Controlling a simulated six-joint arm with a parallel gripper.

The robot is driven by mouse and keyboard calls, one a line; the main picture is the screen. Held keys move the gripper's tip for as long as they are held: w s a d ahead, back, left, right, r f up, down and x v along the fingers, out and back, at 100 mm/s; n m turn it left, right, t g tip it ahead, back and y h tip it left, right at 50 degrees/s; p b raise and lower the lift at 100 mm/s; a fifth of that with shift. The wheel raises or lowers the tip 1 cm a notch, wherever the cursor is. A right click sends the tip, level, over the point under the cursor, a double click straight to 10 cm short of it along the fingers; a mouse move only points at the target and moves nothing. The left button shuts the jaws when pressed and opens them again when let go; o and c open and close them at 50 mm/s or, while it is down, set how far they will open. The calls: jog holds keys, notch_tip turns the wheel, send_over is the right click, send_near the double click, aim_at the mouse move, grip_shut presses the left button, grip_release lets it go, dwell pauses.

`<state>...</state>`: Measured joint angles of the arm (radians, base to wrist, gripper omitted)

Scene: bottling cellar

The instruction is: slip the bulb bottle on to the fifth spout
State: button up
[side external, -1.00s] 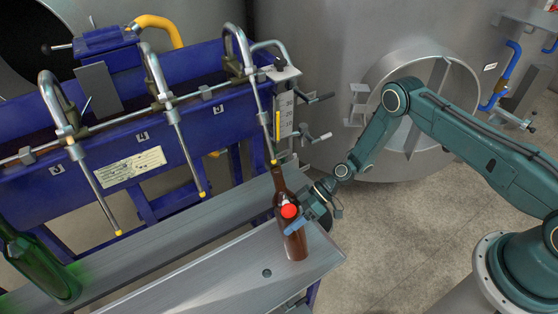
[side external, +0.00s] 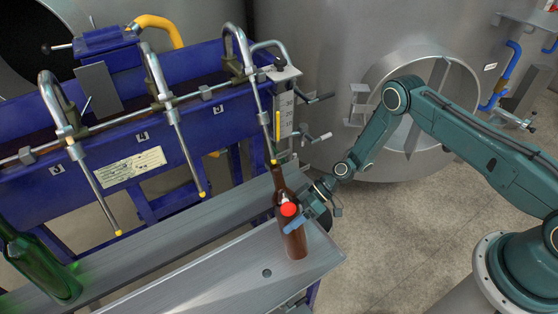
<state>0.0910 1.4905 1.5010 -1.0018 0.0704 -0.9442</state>
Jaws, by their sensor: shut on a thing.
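The brown glass bottle (side external: 284,200), with a red round mark on its side, is at the right end of the filler. My gripper (side external: 294,222) is shut on its body from the right, with a blue finger showing across it. The bottle looks close to upright. The rightmost spout (side external: 265,122) hangs right above, its yellow tip meeting the bottle's mouth in the picture; I cannot tell whether the tip is inside. I cannot tell whether the base rests on the metal shelf (side external: 215,279). Two more spouts (side external: 187,157) hang to the left with nothing under them.
A green bottle (side external: 42,268) stands at the far left, cut by the frame edge. The blue filler trough (side external: 205,137) backs the spouts. A scale bracket with small levers (side external: 285,110) stands close behind the rightmost spout.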

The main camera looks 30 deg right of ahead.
aim_at(274, 162)
jog(key=shift+w+r, duration=0.1)
jog(key=shift+r, duration=0.1)
jog(key=shift+w+r, duration=1.3)
jog(key=shift+r, duration=1.5)
jog(key=shift+w+r, duration=1.3)
jog(key=shift+r, duration=1.5)
jog(key=shift+w+r, duration=1.3)
jog(key=shift+r, duration=1.5)
jog(key=w+f+n+t, duration=0.1)
jog(key=w+f+t, duration=0.1)
jog(key=w, duration=0.3)
jog(key=shift+w+f+n, duration=0.25)
jog(key=shift+f+n, duration=0.15)
jog(key=shift+f, duration=0.7)
